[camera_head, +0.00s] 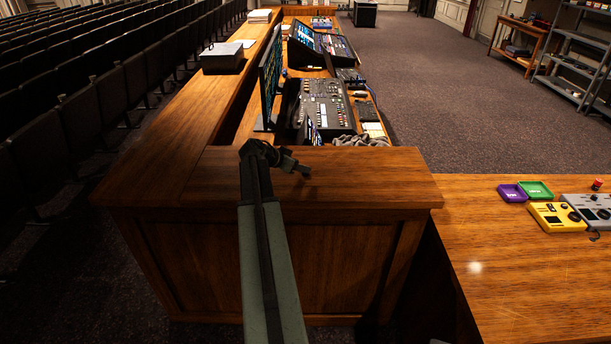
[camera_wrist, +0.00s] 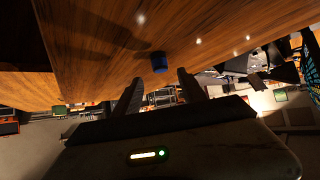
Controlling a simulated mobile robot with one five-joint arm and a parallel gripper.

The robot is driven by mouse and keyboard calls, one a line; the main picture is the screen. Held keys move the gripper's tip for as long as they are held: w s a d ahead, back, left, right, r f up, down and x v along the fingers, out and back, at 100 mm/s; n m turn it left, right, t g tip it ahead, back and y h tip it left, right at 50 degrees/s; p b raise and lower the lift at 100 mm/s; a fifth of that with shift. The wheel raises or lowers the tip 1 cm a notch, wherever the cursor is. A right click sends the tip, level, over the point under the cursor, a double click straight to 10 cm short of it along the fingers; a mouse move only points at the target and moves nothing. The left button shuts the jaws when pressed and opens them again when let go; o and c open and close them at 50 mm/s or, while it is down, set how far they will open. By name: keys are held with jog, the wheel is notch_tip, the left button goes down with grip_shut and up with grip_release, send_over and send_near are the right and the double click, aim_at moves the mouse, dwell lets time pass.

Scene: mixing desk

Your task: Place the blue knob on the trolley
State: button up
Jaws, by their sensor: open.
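The blue knob (camera_wrist: 159,63) is a small blue cylinder on a wooden surface in the wrist view. It lies just beyond my fingertips, roughly between them in the picture, and they do not touch it. I cannot make it out in the head view. My gripper (camera_head: 304,169) is over the near end of the wooden desk top, open and empty. Its two dark fingers also show in the wrist view (camera_wrist: 156,83). An orange-brown wooden stand (camera_head: 522,42) with a lower shelf, probably the trolley, is far off at the upper right of the head view.
The desk (camera_head: 165,165) carries a monitor (camera_head: 269,80) and a mixing console (camera_head: 322,106) beyond my gripper. A side table (camera_head: 520,290) at right holds purple and green trays (camera_head: 535,190) and a yellow device (camera_head: 556,217). Seats line the left; carpet (camera_head: 440,85) is open towards the metal shelves (camera_head: 575,62).

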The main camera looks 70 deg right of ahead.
jog(key=b+x, duration=0.2)
jog(key=x, duration=0.1)
jog(key=b+x, duration=0.1)
jog(key=shift+w+f+b, duration=0.15)
jog(key=shift+f+b, duration=0.15)
jog(key=shift+f, duration=0.3)
jog(key=shift+d, duration=0.3)
jog(key=shift+r, duration=0.1)
grip_shut()
jog(key=shift+r, duration=0.1)
jog(key=shift+r+p, duration=0.3)
jog(key=shift+p, duration=0.2)
notch_tip(320, 180, up, 3)
jog(key=p, duration=0.3)
jog(key=s+a, duration=0.3)
jog(key=a, duration=0.4)
jog(key=s+a+r+p, duration=0.1)
jog(key=s+a, duration=0.2)
jog(key=a, duration=0.5)
jog(key=shift+s, duration=0.25)
